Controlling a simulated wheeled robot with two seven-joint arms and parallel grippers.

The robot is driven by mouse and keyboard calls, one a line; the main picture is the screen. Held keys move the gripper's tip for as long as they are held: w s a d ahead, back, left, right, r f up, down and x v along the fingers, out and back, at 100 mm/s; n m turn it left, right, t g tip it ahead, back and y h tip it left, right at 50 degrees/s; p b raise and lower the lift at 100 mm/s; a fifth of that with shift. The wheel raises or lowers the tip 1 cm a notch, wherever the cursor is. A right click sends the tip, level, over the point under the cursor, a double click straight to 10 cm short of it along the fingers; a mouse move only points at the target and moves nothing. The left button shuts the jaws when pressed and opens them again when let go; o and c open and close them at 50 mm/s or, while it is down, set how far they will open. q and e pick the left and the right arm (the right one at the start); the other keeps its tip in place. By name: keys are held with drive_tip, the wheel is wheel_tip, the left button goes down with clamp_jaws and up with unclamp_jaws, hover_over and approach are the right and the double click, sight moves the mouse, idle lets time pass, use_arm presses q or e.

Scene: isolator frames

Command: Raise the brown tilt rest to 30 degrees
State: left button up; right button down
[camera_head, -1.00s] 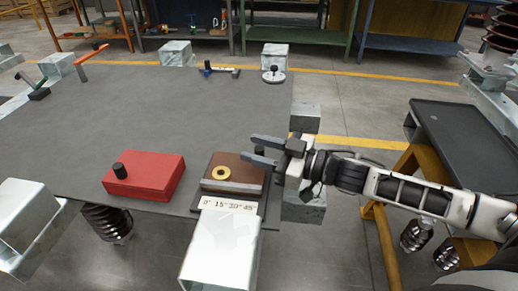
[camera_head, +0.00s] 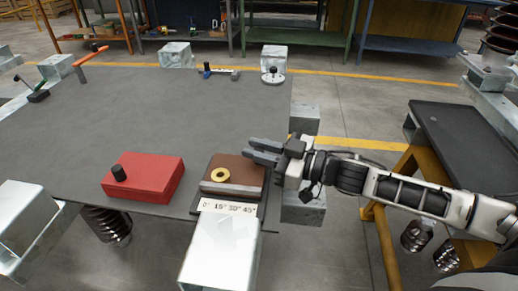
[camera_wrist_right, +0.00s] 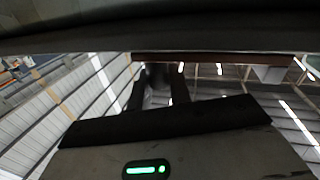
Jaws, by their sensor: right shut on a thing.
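The brown tilt rest (camera_head: 242,171) lies about flat on its dark base near the table's front right corner. A brass ring (camera_head: 220,174) and a grey bar (camera_head: 230,189) are on its top. A scale plate (camera_head: 228,208) reading 0, 15, 30, 45 is in front of it. My right gripper (camera_head: 259,150) is at its far right edge, shut on the dark knob there, which the fingers mostly hide. In the right wrist view the brown edge (camera_wrist_right: 200,57) crosses above the fingers, with the dark knob (camera_wrist_right: 157,75) between them. My left gripper is not in view.
A red block (camera_head: 148,180) with a black knob stands left of the rest. An orange-handled clamp (camera_head: 90,56), a small lever tool (camera_head: 218,70) and a round grey piece (camera_head: 273,77) are farther back. The middle of the grey table (camera_head: 150,110) is clear.

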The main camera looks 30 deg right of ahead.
drive_tip(key=shift+s+a+f, duration=0.2)
drive_tip(key=shift+s+a, duration=0.1)
drive_tip(key=shift+a, duration=0.05)
idle(0.3)
drive_tip(key=c, duration=1.4)
unclamp_jaws()
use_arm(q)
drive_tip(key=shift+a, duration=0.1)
use_arm(e)
drive_tip(key=shift+o, duration=0.3)
drive_tip(key=shift+r, duration=0.1)
drive_tip(key=shift+w+d, duration=0.15)
drive_tip(key=shift+d, duration=0.1)
